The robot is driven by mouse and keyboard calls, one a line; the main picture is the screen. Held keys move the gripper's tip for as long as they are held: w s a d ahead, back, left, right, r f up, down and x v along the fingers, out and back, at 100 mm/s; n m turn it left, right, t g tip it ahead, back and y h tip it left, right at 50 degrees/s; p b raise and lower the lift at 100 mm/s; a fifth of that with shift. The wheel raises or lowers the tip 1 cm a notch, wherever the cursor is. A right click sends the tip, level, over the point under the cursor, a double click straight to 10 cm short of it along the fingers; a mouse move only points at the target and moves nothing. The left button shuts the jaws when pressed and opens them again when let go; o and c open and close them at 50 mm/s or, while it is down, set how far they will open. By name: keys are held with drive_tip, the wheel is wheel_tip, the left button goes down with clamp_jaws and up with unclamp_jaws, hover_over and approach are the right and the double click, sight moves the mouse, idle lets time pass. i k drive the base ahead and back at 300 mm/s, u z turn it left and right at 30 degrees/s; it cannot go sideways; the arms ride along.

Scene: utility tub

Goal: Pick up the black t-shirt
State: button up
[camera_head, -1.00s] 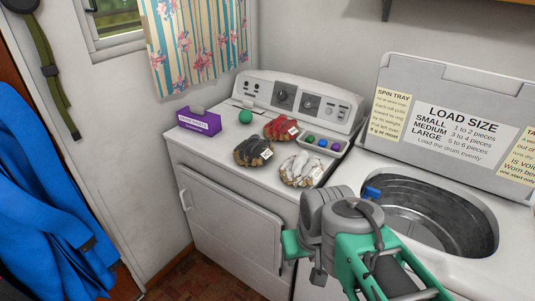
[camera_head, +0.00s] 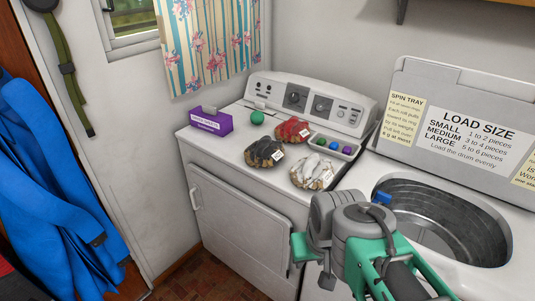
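The black t-shirt (camera_head: 264,152) is a dark folded bundle with a white tag. It lies on top of the white dryer (camera_head: 222,150), at the front left of a red bundle (camera_head: 292,130) and left of a white bundle (camera_head: 312,171). My grey and green arm reaches in from the lower right, in front of the dryer and washer. My gripper (camera_head: 300,246) seems to be at the green part on the left of the arm, below and apart from the shirt. Its fingers cannot be made out, so open or shut is unclear.
A purple box (camera_head: 211,121), a green ball (camera_head: 257,118) and a tray of small balls (camera_head: 334,146) share the dryer top. The open washer tub (camera_head: 440,215) is at the right, with its raised lid behind. A blue garment (camera_head: 52,190) hangs at the left.

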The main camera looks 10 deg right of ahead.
sight(265, 152)
drive_tip(key=z, duration=0.1)
drive_tip(key=k, duration=0.35)
drive_tip(key=u, duration=0.65)
drive_tip(key=i, duration=0.95)
drive_tip(key=u, duration=1.05)
drive_tip(key=i, duration=0.25)
drive_tip(key=u, duration=0.2)
